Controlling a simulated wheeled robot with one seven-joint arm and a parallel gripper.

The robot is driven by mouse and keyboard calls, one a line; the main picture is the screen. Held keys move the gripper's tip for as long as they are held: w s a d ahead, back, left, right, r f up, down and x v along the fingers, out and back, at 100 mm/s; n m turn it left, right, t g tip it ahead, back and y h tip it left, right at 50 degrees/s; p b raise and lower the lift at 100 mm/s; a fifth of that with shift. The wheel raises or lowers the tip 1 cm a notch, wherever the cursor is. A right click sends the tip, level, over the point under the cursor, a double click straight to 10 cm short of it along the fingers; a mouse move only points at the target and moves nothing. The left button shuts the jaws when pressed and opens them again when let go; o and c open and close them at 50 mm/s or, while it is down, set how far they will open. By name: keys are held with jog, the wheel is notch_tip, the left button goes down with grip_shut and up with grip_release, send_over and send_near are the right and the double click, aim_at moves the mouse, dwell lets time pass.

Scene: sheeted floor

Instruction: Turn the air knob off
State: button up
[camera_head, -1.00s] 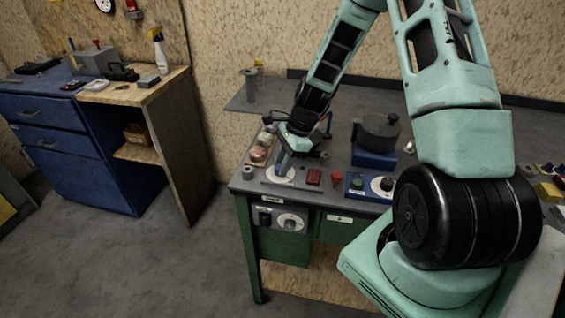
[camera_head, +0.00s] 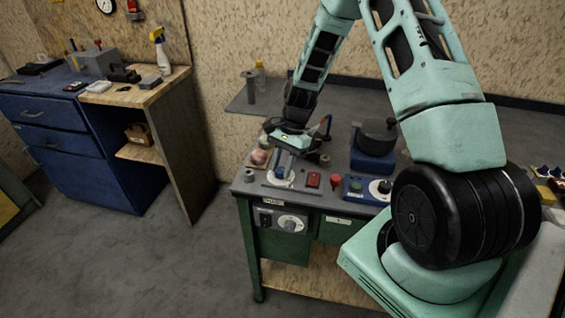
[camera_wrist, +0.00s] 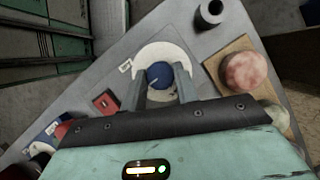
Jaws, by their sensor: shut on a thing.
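A blue round knob (camera_wrist: 159,75) sits on a white round dial plate (camera_wrist: 165,51) on the bench top. A small label lies beside the plate, too small to read. My gripper (camera_wrist: 160,88) points down at the dial, its two grey fingers on either side of the knob. It is shut on the knob. In the camera_head view my gripper (camera_head: 284,168) is over the white dial plate (camera_head: 279,181) near the bench's front left corner. The knob itself is hidden there by the fingers.
A red block (camera_head: 313,180), a red knob (camera_head: 336,181), and a blue control box (camera_head: 356,188) stand to the right. A wooden board with round pieces (camera_wrist: 240,72) and a dark grey cylinder (camera_wrist: 209,14) are close by. A dark pot (camera_head: 376,137) stands behind.

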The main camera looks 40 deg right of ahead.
jog(key=n+g, duration=0.1)
jog(key=n, duration=0.3)
jog(key=shift+w+n+h+p, duration=0.15)
jog(key=shift+n+h+p, duration=0.15)
jog(key=shift+h+p, duration=0.1)
jog(key=n, duration=0.2)
jog(key=n+g+h, duration=0.1)
jog(key=n, duration=0.1)
jog(key=shift+w+a+n+g, duration=0.1)
jog(key=shift+a+n+g, duration=0.05)
jog(key=shift+n+g, duration=0.15)
jog(key=n+h, duration=0.1)
jog(key=n, duration=0.1)
jog(key=n+h, duration=0.1)
jog(key=n, duration=0.1)
jog(key=shift+a+g, duration=0.15)
jog(key=shift+g, duration=0.15)
jog(key=shift+n+h, duration=0.8)
jog(key=shift+n, duration=1.3)
jog(key=o, duration=1)
jog(key=shift+r, duration=0.1)
jog(key=b+v, duration=0.2)
jog(key=v, duration=1.5)
jog(key=shift+a+r+b, duration=0.15)
jog(key=shift+b, duration=0.2)
